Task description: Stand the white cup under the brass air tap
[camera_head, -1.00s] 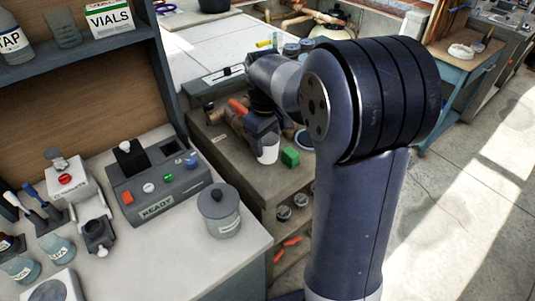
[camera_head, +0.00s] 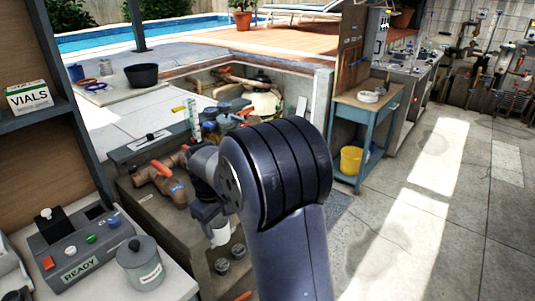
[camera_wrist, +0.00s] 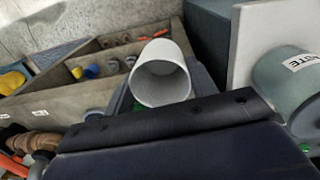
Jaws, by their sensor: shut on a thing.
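The white cup (camera_head: 219,233) hangs below my gripper (camera_head: 212,216), left of my large dark arm joint in the head view. In the wrist view the white cup (camera_wrist: 160,75) shows its open round mouth, looks empty, and sits between my dark fingers. My gripper is shut on it. A brass-brown valve body (camera_head: 163,180) with an orange handle lies on the bench left of my gripper. I cannot tell whether it is the brass air tap. My arm hides part of the bench.
A grey control box marked READY (camera_head: 80,245) and a lidded grey pot (camera_head: 139,262) stand on the left counter. A blue-legged table (camera_head: 368,104) with a yellow bucket (camera_head: 351,160) stands right of the pit. Open paved floor (camera_head: 430,220) lies at right.

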